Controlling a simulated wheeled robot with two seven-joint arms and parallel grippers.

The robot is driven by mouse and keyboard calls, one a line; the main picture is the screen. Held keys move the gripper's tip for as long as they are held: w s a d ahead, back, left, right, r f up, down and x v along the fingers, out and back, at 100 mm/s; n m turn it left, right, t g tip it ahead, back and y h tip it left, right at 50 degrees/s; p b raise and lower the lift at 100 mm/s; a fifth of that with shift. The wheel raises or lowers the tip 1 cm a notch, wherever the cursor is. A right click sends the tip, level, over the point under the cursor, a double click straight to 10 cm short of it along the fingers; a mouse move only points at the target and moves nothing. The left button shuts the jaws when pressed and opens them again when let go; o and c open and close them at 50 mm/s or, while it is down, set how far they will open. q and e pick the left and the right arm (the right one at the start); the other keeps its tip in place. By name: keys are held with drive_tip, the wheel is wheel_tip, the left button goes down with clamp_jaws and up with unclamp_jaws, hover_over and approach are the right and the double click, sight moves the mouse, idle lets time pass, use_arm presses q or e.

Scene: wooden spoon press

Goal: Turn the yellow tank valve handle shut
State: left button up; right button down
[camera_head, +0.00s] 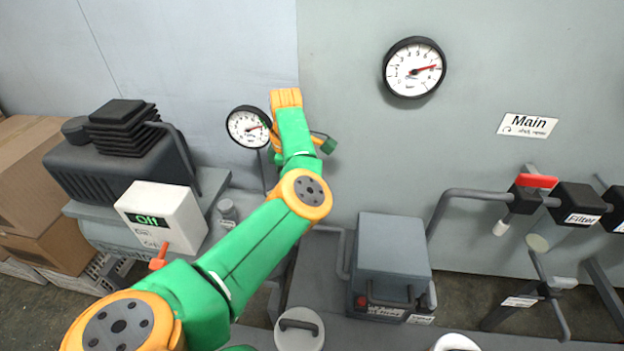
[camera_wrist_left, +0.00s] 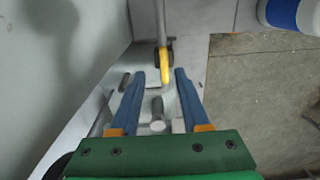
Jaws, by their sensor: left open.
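The yellow valve handle (camera_wrist_left: 165,66) shows in the left wrist view at the end of a grey pipe. It lies in the gap between the fingertips of my left gripper (camera_wrist_left: 160,75), or just beyond them. The blue fingers are open, one on each side of the handle, with no visible grip on it. In the head view my green and orange left arm (camera_head: 257,240) reaches up to the wall beside a small gauge. The arm hides the handle and the fingertips there. My right gripper is not in view.
A small gauge (camera_head: 247,127) stands left of my left wrist. A white control box (camera_head: 160,216) reading Off and a dark finned unit (camera_head: 118,172) stand farther left. A large gauge (camera_head: 414,68) and a Main label (camera_head: 527,125) are on the wall. A grey box (camera_head: 393,248) stands right of my arm.

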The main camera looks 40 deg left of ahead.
use_arm(q)
drive_tip(key=f, duration=0.2)
drive_tip(key=s+f, duration=0.1)
drive_tip(key=f, duration=0.2)
drive_tip(key=shift+s+a+f, duration=0.25)
drive_tip(key=shift+a+f, duration=0.05)
drive_tip(key=shift+a, duration=0.05)
drive_tip(key=shift+w+d+f, duration=0.1)
drive_tip(key=shift+w+f, duration=0.1)
drive_tip(key=shift+w, duration=0.05)
clamp_jaws()
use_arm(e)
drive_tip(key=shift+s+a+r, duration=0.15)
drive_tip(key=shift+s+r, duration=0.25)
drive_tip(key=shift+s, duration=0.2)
use_arm(q)
drive_tip(key=shift+p, duration=0.35)
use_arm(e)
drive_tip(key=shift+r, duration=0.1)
